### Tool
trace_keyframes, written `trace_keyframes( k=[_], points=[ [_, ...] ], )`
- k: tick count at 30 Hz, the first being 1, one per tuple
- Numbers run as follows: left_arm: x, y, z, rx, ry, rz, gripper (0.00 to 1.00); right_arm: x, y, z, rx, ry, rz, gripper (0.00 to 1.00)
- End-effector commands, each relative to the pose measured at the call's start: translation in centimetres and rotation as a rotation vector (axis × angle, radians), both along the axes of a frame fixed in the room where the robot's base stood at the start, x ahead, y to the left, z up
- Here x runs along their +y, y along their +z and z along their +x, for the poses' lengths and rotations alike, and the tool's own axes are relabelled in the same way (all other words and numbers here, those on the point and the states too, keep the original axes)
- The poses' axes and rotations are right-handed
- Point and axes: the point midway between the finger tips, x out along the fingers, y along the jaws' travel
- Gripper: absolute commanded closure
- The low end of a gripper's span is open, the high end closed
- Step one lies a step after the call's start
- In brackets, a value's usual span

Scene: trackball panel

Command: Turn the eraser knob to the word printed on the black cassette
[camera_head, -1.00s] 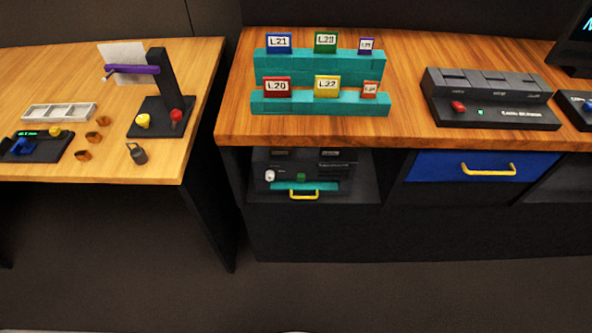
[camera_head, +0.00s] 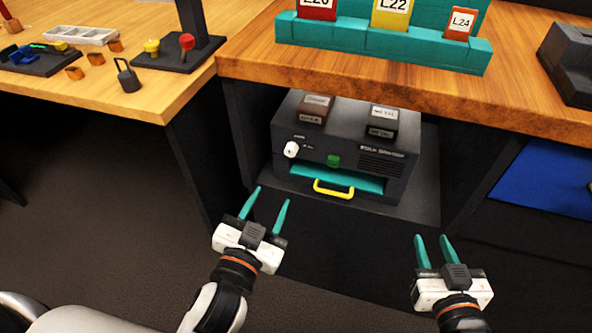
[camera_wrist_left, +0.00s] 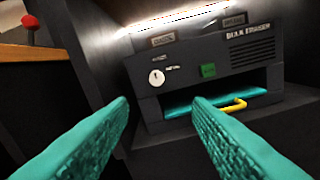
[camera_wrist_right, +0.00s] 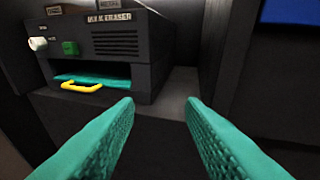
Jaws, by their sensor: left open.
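The dark eraser box (camera_head: 295,135) sits in the open bay under the wooden counter. Its white knob (camera_head: 291,149) is at the left of its front, beside a green button (camera_head: 333,160). The knob also shows in the left wrist view (camera_wrist_left: 157,77) and right wrist view (camera_wrist_right: 38,44). The black cassette (camera_head: 382,121) stands on the box's top right, with white labels too small to read surely. A brown cassette (camera_head: 314,108) stands at top left. My left gripper (camera_head: 272,195) is open and empty, below and left of the knob. My right gripper (camera_head: 432,238) is open and empty, lower right of the box.
A yellow handle (camera_head: 334,189) sticks out from the teal drawer (camera_head: 345,178) under the knob. The bay's side walls and the counter edge (camera_head: 400,92) surround the box. A blue drawer front (camera_head: 545,180) is at right. A light wooden table (camera_head: 130,107) is at left.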

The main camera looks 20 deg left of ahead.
Motion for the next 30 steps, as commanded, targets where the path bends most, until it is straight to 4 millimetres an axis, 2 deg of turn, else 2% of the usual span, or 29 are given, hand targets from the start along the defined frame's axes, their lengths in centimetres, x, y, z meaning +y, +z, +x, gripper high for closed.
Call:
trace_keyframes(
  k=[4,7,16,21,24,30],
  points=[
    [0.2,0.9,0.2,-0.022,0.006,-0.003,0.55,0.0,0.8,-0.2,-0.019,0.000,0.004,0.64],
    [0.2,1.0,1.2,-0.025,0.005,-0.002,0.55,0.0,0.8,-0.2,-0.019,0.000,0.004,0.64],
    [0.0,1.0,6.4,-0.026,0.005,-0.001,0.55,0.1,1.3,0.0,-0.054,0.002,0.013,0.64],
    [-0.1,0.9,9.3,-0.022,0.006,-0.002,0.55,0.3,2.2,0.2,-0.116,0.006,0.028,0.64],
    [-0.2,0.8,10.5,-0.022,0.005,-0.001,0.55,0.5,2.8,0.4,-0.153,0.009,0.039,0.64],
    [-0.2,0.8,11.7,-0.019,0.006,-0.003,0.55,0.6,3.5,0.4,-0.189,0.012,0.047,0.64]
  ],
)
